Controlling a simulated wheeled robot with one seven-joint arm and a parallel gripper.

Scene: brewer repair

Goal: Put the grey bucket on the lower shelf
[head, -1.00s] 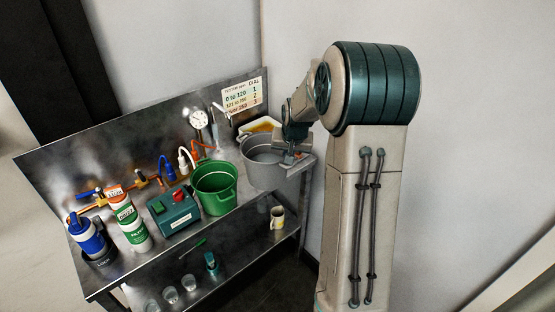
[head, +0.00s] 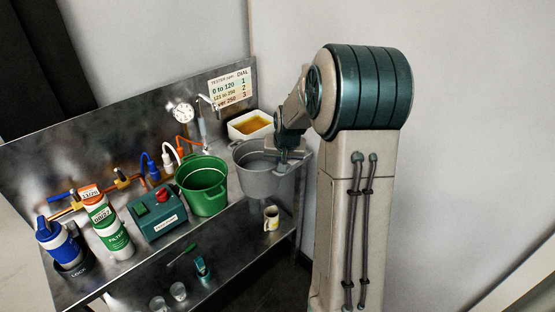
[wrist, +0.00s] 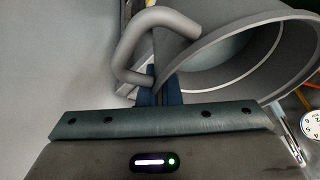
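The grey bucket (head: 262,184) is upright at the right end of the upper steel counter, right of the green bucket. My gripper (head: 285,160) is at its right rim. In the wrist view, my gripper's blue fingers (wrist: 160,88) are on either side of the grey bucket's wall (wrist: 215,62), close together, with the thick curved handle (wrist: 150,30) beside them. Whether the bucket's base touches the counter is hard to tell. The lower shelf (head: 232,254) runs beneath the counter, with bare metal between the teal item and the mug.
The lower shelf holds a yellow-and-white mug (head: 271,217) at right, a teal item (head: 202,267) and glasses (head: 178,290). The green bucket (head: 203,188), a control box (head: 156,215) and a white tray (head: 251,125) of amber liquid stand on the counter.

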